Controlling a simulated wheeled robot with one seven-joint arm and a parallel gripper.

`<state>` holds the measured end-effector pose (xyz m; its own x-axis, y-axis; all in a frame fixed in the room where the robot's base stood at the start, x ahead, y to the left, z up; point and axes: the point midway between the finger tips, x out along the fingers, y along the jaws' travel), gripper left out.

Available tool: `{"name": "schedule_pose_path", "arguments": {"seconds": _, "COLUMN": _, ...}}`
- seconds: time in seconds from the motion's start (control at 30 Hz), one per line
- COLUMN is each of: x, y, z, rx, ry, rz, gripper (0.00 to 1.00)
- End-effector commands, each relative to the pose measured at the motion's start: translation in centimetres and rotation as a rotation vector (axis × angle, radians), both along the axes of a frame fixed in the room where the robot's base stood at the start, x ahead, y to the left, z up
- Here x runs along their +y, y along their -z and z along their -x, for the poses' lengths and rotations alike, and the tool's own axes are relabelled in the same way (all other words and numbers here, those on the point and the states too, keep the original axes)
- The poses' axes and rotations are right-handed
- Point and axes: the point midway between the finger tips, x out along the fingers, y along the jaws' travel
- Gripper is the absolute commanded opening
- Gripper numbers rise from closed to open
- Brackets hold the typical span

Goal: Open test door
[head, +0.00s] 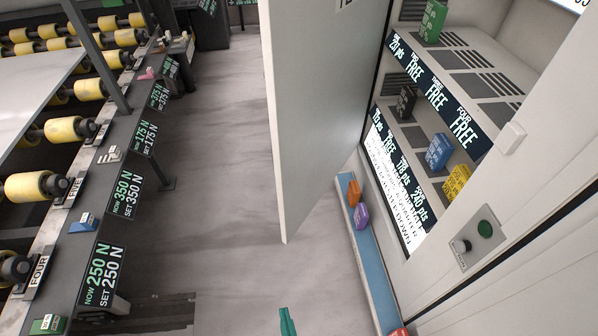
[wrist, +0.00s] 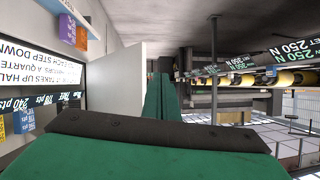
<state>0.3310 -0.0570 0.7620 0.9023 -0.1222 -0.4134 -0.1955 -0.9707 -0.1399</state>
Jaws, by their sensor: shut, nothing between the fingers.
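The test door (head: 320,110) is a tall pale grey panel, standing swung out from the white cabinet (head: 530,110) at the right. Its inner edge meets the left side of the cabinet opening, and a dark label at its top is cut off. The shelves behind it show openly. The door also shows in the wrist view (wrist: 112,88). My gripper (head: 285,322) shows as a green tip at the bottom of the head view, apart from the door. In the wrist view its green fingers (wrist: 164,98) are together and empty.
Cabinet shelves hold small blue (head: 439,151), yellow (head: 456,182), black and green boxes. Orange and purple (head: 361,216) boxes lie on a low blue ledge (head: 372,265). A control panel (head: 478,238) is at right. A roller bench (head: 90,190) lines the left. Grey floor between is clear.

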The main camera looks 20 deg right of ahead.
Motion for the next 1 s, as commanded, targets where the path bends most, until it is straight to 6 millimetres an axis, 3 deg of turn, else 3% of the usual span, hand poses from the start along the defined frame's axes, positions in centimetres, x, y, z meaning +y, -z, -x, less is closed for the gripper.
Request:
{"name": "schedule_pose_path", "arguments": {"seconds": 0.23, "x": -3.0, "y": 1.7, "z": -7.0, "rx": 0.015, "ry": -0.017, "rz": -0.111, "gripper": 0.00}}
{"name": "schedule_pose_path", "arguments": {"seconds": 0.47, "x": -5.9, "y": 0.0, "z": -13.1, "rx": -0.024, "ry": -0.114, "rz": -0.191, "gripper": 0.00}}
{"name": "schedule_pose_path", "arguments": {"seconds": 0.7, "x": -10.1, "y": -5.3, "z": -18.1, "rx": -0.124, "ry": -0.268, "rz": -0.214, "gripper": 0.00}}
{"name": "schedule_pose_path", "arguments": {"seconds": 0.83, "x": -12.7, "y": -9.3, "z": -19.7, "rx": -0.198, "ry": -0.367, "rz": -0.194, "gripper": 0.00}}
{"name": "schedule_pose_path", "arguments": {"seconds": 1.0, "x": -16.3, "y": -15.5, "z": -20.1, "rx": -0.305, "ry": -0.516, "rz": -0.124, "gripper": 0.00}}
